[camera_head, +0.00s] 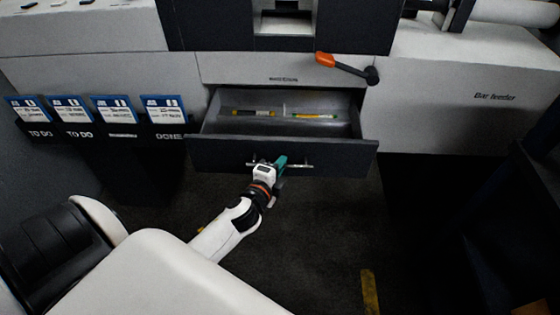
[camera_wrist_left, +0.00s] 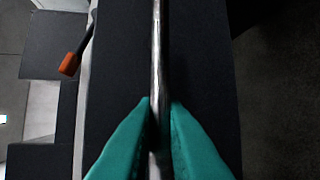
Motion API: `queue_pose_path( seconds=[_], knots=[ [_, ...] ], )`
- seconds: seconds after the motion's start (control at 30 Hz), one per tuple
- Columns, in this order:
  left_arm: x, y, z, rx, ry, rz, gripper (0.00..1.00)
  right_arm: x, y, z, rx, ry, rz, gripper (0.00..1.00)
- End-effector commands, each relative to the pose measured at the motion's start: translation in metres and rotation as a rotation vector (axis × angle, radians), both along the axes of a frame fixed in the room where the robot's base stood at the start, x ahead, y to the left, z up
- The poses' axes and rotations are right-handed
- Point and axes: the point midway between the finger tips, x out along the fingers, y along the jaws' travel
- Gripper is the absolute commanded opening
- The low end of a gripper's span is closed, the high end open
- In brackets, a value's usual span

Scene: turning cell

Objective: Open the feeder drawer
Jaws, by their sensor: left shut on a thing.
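The feeder drawer (camera_head: 345,150) is pulled out from the grey machine front, and its inside is visible. Two slim items, one dark and yellow (camera_head: 252,113) and one yellow and green (camera_head: 315,116), lie in it. The drawer's metal bar handle (camera_head: 302,166) runs across its dark front. My left gripper (camera_head: 281,164) is at this handle. In the left wrist view its teal fingers (camera_wrist_left: 160,115) stand on either side of the handle bar (camera_wrist_left: 157,50), shut on it. My right gripper is in neither view.
An orange-tipped lever (camera_head: 338,65) sticks out above the drawer. A dark rack with several blue-and-white cards (camera_head: 112,108) stands left of the drawer. A white bar feeder housing (camera_head: 470,100) is on the right. The dark floor below the drawer looks clear, with a yellow mark (camera_head: 370,291).

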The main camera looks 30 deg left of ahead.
Motion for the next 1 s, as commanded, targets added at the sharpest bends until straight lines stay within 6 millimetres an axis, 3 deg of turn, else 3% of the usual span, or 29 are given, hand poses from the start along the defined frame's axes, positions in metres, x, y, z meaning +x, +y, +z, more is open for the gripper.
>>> queue_pose_path(
  seconds=[0.2,0.23,0.37,0.73,1.0],
  knots=[
    [0.0,0.0,-0.001,0.0,0.001,-0.001,0.0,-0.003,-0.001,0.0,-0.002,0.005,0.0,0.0],
    [0.0,0.0,-0.001,0.0,0.002,-0.001,0.12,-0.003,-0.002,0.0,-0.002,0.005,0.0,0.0],
    [0.0,0.0,-0.001,0.0,0.001,-0.001,0.32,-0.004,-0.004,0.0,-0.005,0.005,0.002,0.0],
    [-0.006,-0.001,0.0,0.0,0.002,0.0,0.32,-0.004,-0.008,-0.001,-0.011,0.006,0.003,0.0],
    [-0.055,-0.009,0.007,-0.002,0.004,0.0,0.32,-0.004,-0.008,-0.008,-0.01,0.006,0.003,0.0]
  ],
)
